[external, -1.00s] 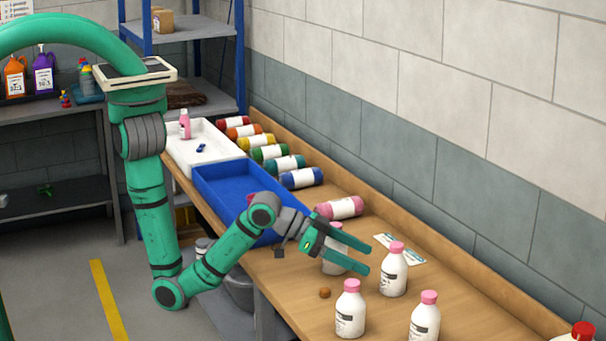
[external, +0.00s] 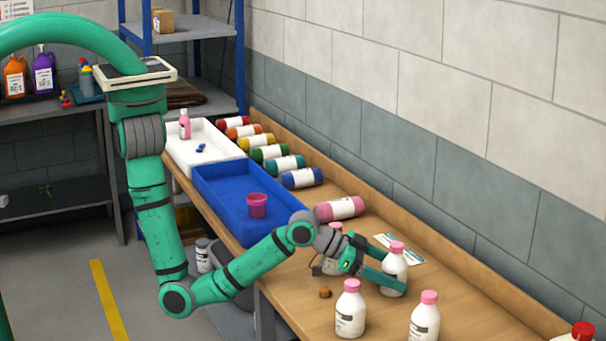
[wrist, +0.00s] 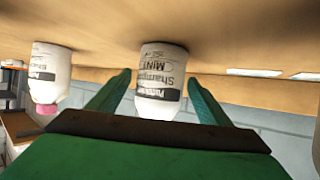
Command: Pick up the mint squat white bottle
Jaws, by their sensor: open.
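The mint squat white bottle (wrist: 162,75) stands upright between my fingertips in the wrist view, its label reading "Shampoo MINT"; that view is upside down. In the external view, it appears to be the pink-capped white bottle (external: 394,262) on the wooden bench. My gripper (external: 391,271) is open and low, with one finger on either side of the bottle. The fingers also show in the wrist view (wrist: 159,78), with the bottle between their tips. I cannot tell whether either finger touches it. The lower finger hides part of the bottle in the external view.
Similar white bottles stand in front (external: 350,312) and at front right (external: 424,318); another (external: 334,236) is partly hidden behind my wrist. A brown ball (external: 325,293) lies nearby. A blue tray (external: 215,190) with a pink cup (external: 257,205) is farther back. A pink bottle (external: 340,208) lies down.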

